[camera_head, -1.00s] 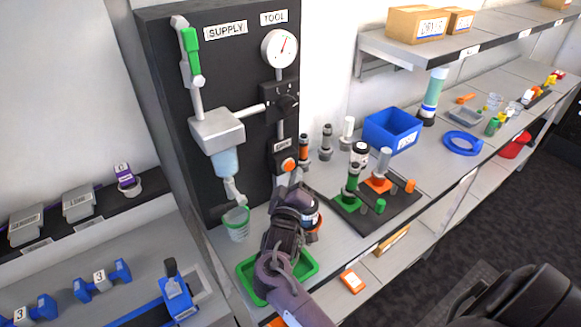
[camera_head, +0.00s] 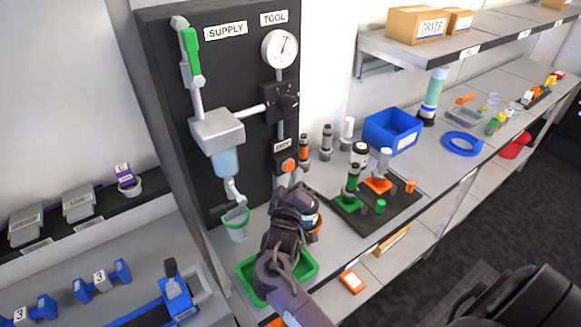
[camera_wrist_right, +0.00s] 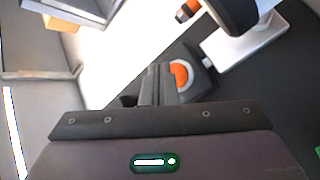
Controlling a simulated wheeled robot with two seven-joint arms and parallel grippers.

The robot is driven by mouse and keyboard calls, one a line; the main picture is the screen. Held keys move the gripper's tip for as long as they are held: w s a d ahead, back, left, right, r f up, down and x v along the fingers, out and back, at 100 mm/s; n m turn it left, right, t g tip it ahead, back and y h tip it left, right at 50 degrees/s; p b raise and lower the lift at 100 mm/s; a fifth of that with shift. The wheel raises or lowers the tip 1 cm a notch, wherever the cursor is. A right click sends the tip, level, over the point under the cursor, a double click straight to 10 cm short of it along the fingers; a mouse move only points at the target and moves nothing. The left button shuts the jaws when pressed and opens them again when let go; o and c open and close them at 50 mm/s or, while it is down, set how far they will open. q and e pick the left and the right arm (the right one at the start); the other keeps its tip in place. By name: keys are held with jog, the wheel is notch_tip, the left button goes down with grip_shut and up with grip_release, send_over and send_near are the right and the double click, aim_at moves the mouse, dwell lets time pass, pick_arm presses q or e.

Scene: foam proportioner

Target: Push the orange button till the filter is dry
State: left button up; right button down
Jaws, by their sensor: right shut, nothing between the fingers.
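The orange button (camera_head: 289,165) sits on a small dark box low on the black panel (camera_head: 165,110), under a label. In the right wrist view the button (camera_wrist_right: 180,74) shows as an orange disc just right of the fingertips. My right gripper (camera_head: 294,188) is shut and empty, pointing up at the button from below. Its fingertips (camera_wrist_right: 158,76) overlap the button's left edge in the wrist view; I cannot tell whether they touch it. The filter unit's clear bluish bowl (camera_head: 226,163) hangs under a grey block (camera_head: 217,129). My left gripper is not in view.
A clear cup with a green rim (camera_head: 236,222) stands under the bowl's outlet. A green tray (camera_head: 312,267) lies beneath my right arm. Dark and orange-banded cylinders (camera_head: 304,148) stand right of the button. A dial gauge (camera_head: 279,48) is above. A blue bin (camera_head: 391,130) stands further right.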

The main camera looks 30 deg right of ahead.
jog(key=shift+w, duration=0.15)
dwell(0.6)
jog(key=shift+w, duration=0.3)
jog(key=shift+w+a, duration=0.1)
jog(key=shift+w, duration=0.3)
dwell(0.6)
dwell(0.4)
jog(key=shift+s+p, duration=0.75)
jog(key=shift+s, duration=0.1)
